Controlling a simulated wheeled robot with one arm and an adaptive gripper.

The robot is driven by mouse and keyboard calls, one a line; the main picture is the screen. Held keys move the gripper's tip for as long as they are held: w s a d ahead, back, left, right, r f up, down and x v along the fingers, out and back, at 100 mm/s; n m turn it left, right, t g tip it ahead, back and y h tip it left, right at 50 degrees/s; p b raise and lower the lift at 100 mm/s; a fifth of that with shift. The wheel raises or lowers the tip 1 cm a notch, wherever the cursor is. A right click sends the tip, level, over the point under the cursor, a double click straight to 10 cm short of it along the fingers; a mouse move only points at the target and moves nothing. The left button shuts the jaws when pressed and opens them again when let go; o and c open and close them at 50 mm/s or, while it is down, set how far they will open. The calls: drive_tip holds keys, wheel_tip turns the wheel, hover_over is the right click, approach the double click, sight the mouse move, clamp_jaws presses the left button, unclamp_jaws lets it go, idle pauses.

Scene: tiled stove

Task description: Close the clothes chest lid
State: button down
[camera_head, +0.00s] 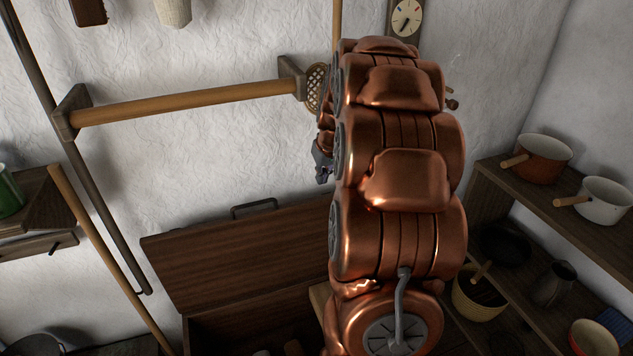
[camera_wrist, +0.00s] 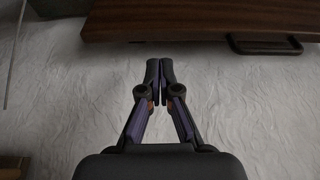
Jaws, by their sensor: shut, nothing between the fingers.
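The clothes chest lid (camera_head: 240,258) is a dark brown wooden panel, raised open and leaning back towards the white wall. A dark handle (camera_head: 255,208) sits on its upper edge. The chest's open inside (camera_head: 240,335) shows dark below it, with a few items partly visible. My gripper (camera_head: 322,165) is above the lid's top edge, mostly hidden by my copper arm. In the wrist view my gripper (camera_wrist: 160,68) is shut and empty, its tips just short of the lid's edge (camera_wrist: 180,22) in the picture. The handle (camera_wrist: 264,44) is to its right there.
A wooden rail (camera_head: 185,103) is fixed to the wall above the chest. A shelf (camera_head: 540,205) with an orange pot (camera_head: 543,158) and a white pot (camera_head: 603,198) stands at the right. A slanted pole (camera_head: 110,260) stands at the left.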

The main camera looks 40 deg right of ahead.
drive_tip(key=shift+h, duration=0.3)
drive_tip(key=shift+w+d+f+p, duration=0.55)
drive_tip(key=shift+w+d+f, duration=0.3)
drive_tip(key=shift+f, duration=0.75)
drive_tip(key=shift+w+d+f+p, duration=0.65)
drive_tip(key=shift+d+f, duration=0.35)
drive_tip(key=shift+f, duration=0.6)
drive_tip(key=shift+w+d+f+p, duration=0.45)
drive_tip(key=shift+w+d+f, duration=0.45)
drive_tip(key=shift+f, duration=0.7)
drive_tip(key=shift+s, duration=0.1)
drive_tip(key=shift+s+f, duration=0.1)
drive_tip(key=shift+s, duration=0.05)
